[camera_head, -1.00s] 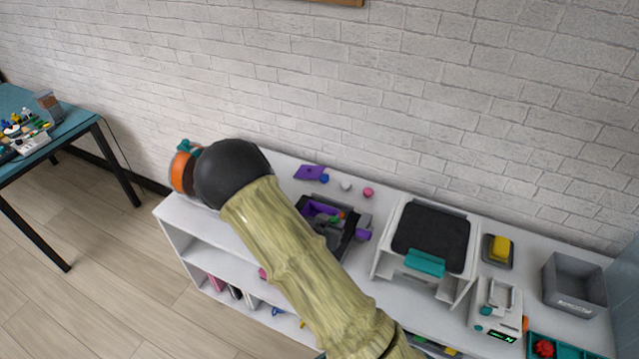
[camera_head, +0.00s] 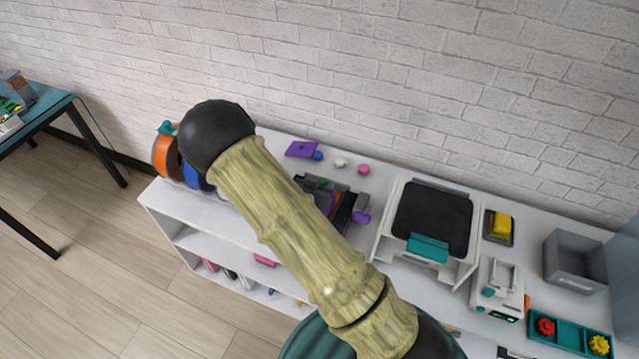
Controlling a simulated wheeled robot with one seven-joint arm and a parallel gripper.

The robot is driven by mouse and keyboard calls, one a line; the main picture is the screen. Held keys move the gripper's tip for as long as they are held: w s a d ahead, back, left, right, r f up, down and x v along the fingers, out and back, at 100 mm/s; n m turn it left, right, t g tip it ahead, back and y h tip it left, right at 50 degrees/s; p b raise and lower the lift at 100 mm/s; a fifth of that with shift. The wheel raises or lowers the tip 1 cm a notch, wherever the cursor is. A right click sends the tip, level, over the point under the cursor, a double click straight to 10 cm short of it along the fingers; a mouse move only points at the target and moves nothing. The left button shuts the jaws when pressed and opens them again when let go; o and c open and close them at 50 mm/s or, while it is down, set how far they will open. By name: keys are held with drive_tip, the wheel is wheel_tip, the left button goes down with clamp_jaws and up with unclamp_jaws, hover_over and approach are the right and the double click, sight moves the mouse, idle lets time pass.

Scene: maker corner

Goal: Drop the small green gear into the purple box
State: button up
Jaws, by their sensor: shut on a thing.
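My gripper (camera_head: 337,192), a dark shape, is partly hidden behind my arm, over the white shelf top. Its fingertips are small and hard to make out. A small green spot (camera_head: 325,182) shows at the gripper and looks like the small green gear, held in the shut jaws. Purple surfaces (camera_head: 362,217) show beside and below the gripper and look like parts of the purple box. Most of the box is hidden by my arm and gripper, so I cannot tell the height between gear and box.
A flat purple piece (camera_head: 302,149) and blue, white and pink small items lie behind. A black-topped machine (camera_head: 433,218), scale (camera_head: 500,290), grey bin (camera_head: 575,262) and teal tray (camera_head: 568,335) with red and yellow gears stand right. Spools (camera_head: 165,157) stand left.

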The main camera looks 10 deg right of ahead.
drive_tip(key=shift+f+b, duration=2.3)
drive_tip(key=shift+f, duration=0.85)
drive_tip(key=shift+s+a+f+b, duration=0.1)
drive_tip(key=shift+s+f+b, duration=0.4)
drive_tip(key=shift+f, duration=0.1)
drive_tip(key=o, duration=1)
drive_tip(key=shift+f, duration=0.1)
drive_tip(key=shift+o, duration=0.2)
drive_tip(key=shift+s, duration=0.1)
drive_tip(key=shift+a, duration=0.2)
drive_tip(key=r+v, duration=0.1)
drive_tip(key=v, duration=1.6)
drive_tip(key=shift+w+d+r+t+b, duration=0.15)
drive_tip(key=shift+w+d+t+b, duration=0.1)
drive_tip(key=shift+t+b, duration=0.1)
